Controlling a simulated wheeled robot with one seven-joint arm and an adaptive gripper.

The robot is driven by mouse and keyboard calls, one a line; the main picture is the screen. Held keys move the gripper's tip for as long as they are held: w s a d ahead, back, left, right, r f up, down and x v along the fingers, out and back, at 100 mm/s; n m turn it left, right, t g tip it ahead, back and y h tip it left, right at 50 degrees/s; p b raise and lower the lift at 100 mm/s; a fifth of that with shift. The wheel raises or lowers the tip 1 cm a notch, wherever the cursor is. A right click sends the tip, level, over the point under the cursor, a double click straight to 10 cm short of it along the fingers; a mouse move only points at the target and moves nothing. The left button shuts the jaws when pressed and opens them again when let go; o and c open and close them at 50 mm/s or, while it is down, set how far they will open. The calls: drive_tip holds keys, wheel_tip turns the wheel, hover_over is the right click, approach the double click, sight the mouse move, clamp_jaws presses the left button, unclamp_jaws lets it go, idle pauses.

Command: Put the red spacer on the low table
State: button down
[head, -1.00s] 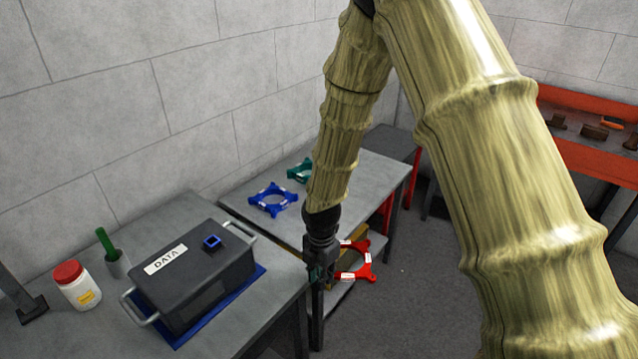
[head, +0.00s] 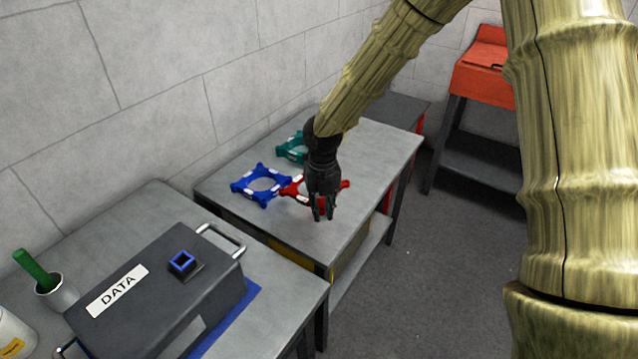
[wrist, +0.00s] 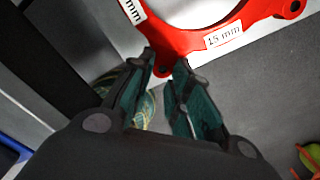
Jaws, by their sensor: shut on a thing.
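The red spacer (head: 291,189) is a flat ring with white labels. My gripper (head: 323,214) points down and is shut on one corner of it. In the wrist view the spacer (wrist: 188,38) shows a "15 mm" label, with its corner at the fingertips (wrist: 165,67). In the head view it appears over the grey table (head: 375,153), beside the blue spacer. My gripper hides part of the ring. I cannot tell whether the spacer touches the tabletop.
A blue spacer (head: 260,184) and a green spacer (head: 291,148) lie on the same table. A nearer bench holds the black DATA case (head: 150,300) and a green-handled tool in a cup (head: 40,275). A red cabinet (head: 484,75) stands at the back right. The table's right part is bare.

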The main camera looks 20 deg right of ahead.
hover_over(321, 238)
wheel_tip(321, 238, down, 5)
drive_tip(key=shift+w+a, duration=0.1)
drive_tip(key=shift+f, duration=2.05)
drive_tip(key=shift+f, duration=0.1)
drive_tip(key=c, duration=1.3)
unclamp_jaws()
wheel_tip(321, 238, up, 12)
drive_tip(key=shift+f, duration=0.2)
drive_tip(key=shift+r, duration=0.3)
